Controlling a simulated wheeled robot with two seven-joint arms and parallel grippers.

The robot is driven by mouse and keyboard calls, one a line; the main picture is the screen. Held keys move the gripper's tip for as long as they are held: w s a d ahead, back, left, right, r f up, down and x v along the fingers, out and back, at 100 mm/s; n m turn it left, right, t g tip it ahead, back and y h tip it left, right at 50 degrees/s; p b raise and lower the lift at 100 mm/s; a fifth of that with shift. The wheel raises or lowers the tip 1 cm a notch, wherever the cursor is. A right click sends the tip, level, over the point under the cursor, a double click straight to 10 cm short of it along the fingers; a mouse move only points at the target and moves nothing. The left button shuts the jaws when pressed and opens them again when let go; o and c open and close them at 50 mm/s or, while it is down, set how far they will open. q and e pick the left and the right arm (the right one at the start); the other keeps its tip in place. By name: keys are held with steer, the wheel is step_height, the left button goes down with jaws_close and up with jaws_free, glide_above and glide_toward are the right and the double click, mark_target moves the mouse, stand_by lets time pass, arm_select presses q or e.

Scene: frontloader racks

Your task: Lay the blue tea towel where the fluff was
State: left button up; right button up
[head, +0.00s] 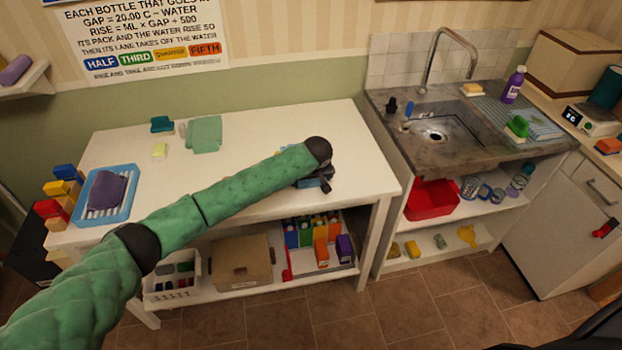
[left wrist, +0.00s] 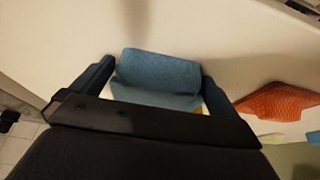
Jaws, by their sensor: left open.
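The blue tea towel (left wrist: 160,66) lies on the white table, folded or bunched, between the fingers of my left gripper (left wrist: 157,78) in the left wrist view. The fingers are apart, one on each side of it; whether they touch it I cannot tell. In the head view my left gripper (head: 318,183) is low over the right part of the table, and my own arm and wrist hide most of the towel there. No fluff can be made out in either view. My right gripper is not in view.
An orange cloth (left wrist: 278,101) lies beside the towel. The sink (head: 440,130) stands right. The table's back middle is clear.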

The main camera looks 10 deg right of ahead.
arm_select(q)
steer(key=shift+s+r, duration=0.1)
steer(key=shift+r, duration=0.15)
steer(key=b+v, duration=0.3)
steer(key=v, duration=0.8)
steer(key=shift+r+b, duration=0.3)
steer(key=shift+b, duration=0.05)
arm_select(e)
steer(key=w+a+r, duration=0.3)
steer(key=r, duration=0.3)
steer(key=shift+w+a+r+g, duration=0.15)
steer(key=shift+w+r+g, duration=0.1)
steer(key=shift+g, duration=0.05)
